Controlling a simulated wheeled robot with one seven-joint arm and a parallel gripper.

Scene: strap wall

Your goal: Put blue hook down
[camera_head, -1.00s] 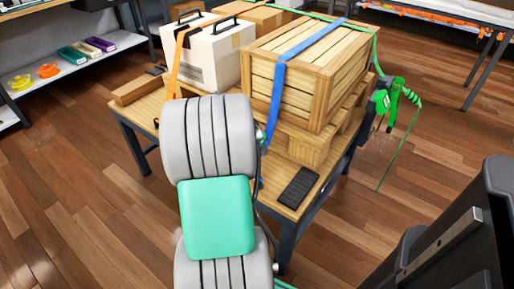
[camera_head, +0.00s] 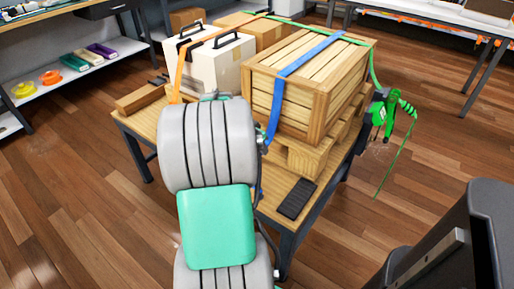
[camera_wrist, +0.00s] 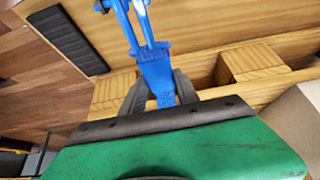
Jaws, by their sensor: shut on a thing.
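In the wrist view the blue hook (camera_wrist: 155,72) has a solid shank and two prongs at its far end, partly cut off by the top edge. My gripper (camera_wrist: 160,98) is shut on the shank's near end, with a dark finger on each side. The hook is over the wooden table and pallet; whether it touches them I cannot tell. In the head view my arm hides the gripper and the hook. A blue strap (camera_head: 305,58) runs over the wooden crate (camera_head: 335,88) and down its front.
The crate stands on a pallet (camera_head: 305,155) on the table. A dark pad (camera_head: 296,199) lies near the table's front edge. A white case (camera_head: 218,60) with an orange strap (camera_head: 180,68) stands left. A green ratchet (camera_head: 385,112) hangs at the right.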

